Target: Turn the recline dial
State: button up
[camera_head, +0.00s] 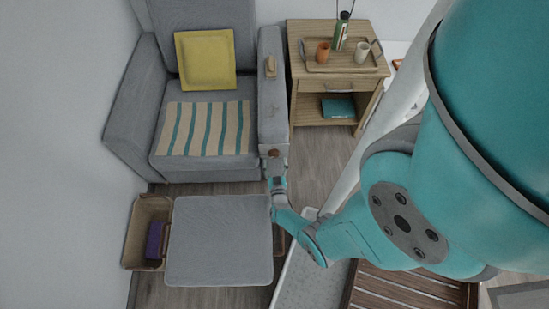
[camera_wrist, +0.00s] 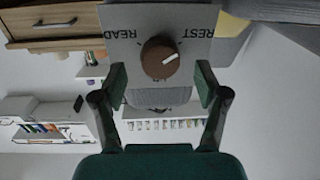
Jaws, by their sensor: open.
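The recline dial (camera_wrist: 155,60) is a round brown knob with a white pointer mark, seen close up in the wrist view. It sits on a grey plate (camera_wrist: 190,20) lettered READ on the left and REST on the right. The mark points to the right and slightly up in that view. My gripper (camera_wrist: 161,72) is open, one finger on each side below the dial, with nothing between the fingers. In the head view the dial (camera_head: 274,153) is on the front of the armchair's right arm, and my gripper (camera_head: 277,178) is just in front of it.
The grey armchair (camera_head: 169,172) holds a yellow cushion (camera_head: 206,60) and a striped blanket (camera_head: 203,129). A grey ottoman (camera_head: 220,240) and a basket (camera_head: 137,250) stand in front. A wooden side table (camera_head: 304,100) with a tray stands right of the chair.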

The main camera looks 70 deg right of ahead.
jog(key=shift+x, duration=1.4)
jog(key=c, duration=1.2)
jog(key=shift+o, duration=0.2)
